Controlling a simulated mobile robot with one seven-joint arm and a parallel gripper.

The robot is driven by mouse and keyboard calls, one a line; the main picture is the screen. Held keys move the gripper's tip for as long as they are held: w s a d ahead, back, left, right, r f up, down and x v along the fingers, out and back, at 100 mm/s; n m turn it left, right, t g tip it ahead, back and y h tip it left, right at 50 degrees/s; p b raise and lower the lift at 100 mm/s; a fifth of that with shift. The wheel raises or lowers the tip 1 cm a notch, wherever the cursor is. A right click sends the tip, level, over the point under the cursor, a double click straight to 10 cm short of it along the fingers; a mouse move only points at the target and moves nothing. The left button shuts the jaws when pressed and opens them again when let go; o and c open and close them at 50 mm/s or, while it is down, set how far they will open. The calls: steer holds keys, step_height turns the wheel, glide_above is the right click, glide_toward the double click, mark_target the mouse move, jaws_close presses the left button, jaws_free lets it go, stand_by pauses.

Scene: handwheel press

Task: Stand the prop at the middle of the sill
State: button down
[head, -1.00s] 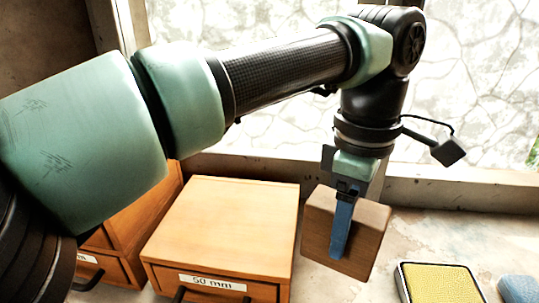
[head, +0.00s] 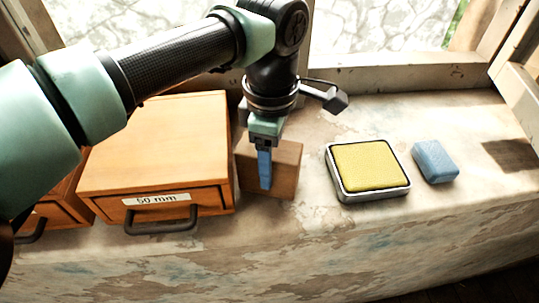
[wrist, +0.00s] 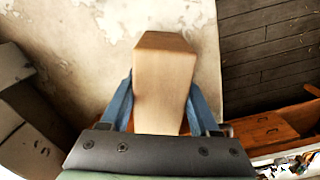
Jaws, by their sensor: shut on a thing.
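The prop looks to be a brown wooden block (head: 286,160), held upright just right of the 50 mm drawer box in the head view. My gripper (head: 265,182) is shut on it, with one blue finger across its near face. In the wrist view the pale wooden block (wrist: 165,80) sits between both blue fingers of my gripper (wrist: 161,88). The sill (head: 320,225) is a wide ledge with worn, patchy paint below the window. The block's lower edge is at or close above the sill; I cannot tell whether they touch.
A 50 mm drawer box (head: 160,140) stands close left of the block. A yellow pad in a metal-rimmed tray (head: 372,168) and a blue sponge-like block (head: 435,160) lie to the right. Bare sill lies in front and at far right.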

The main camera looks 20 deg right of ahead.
steer(key=shift+c, duration=0.6)
jaws_free()
step_height(320, 180, up, 12)
steer(key=shift+r+b, duration=0.1)
steer(key=shift+b, duration=0.9)
